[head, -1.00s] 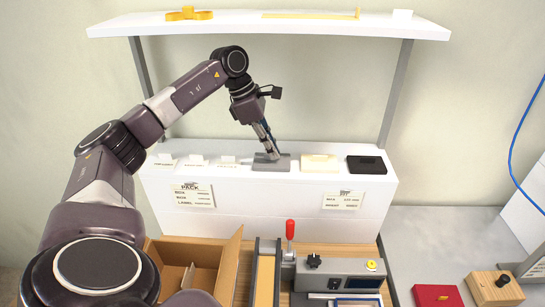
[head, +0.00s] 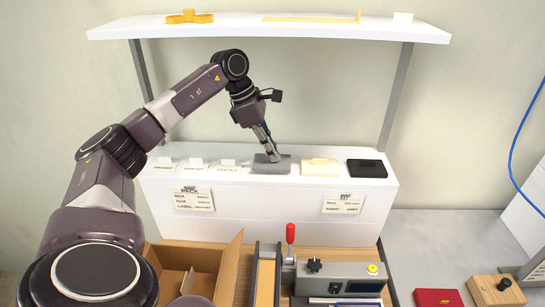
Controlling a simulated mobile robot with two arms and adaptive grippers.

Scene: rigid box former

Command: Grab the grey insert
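The grey insert (head: 272,165) sits on top of the white shelf unit (head: 240,182), between the white cards and a cream insert. My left arm reaches in from the left, and my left gripper (head: 273,155) points down at the raised middle part of the grey insert. Its fingertips are at that part and seem to touch it. The fingers look close together, but the view is too small to tell whether they grip it. My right gripper is not in view.
A cream insert (head: 320,167) and a black insert (head: 367,167) stand to the right. Small white cards (head: 195,163) stand to the left. Below are an open cardboard box (head: 205,265), a box former with a red-handled lever (head: 290,235), and a red block (head: 437,298).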

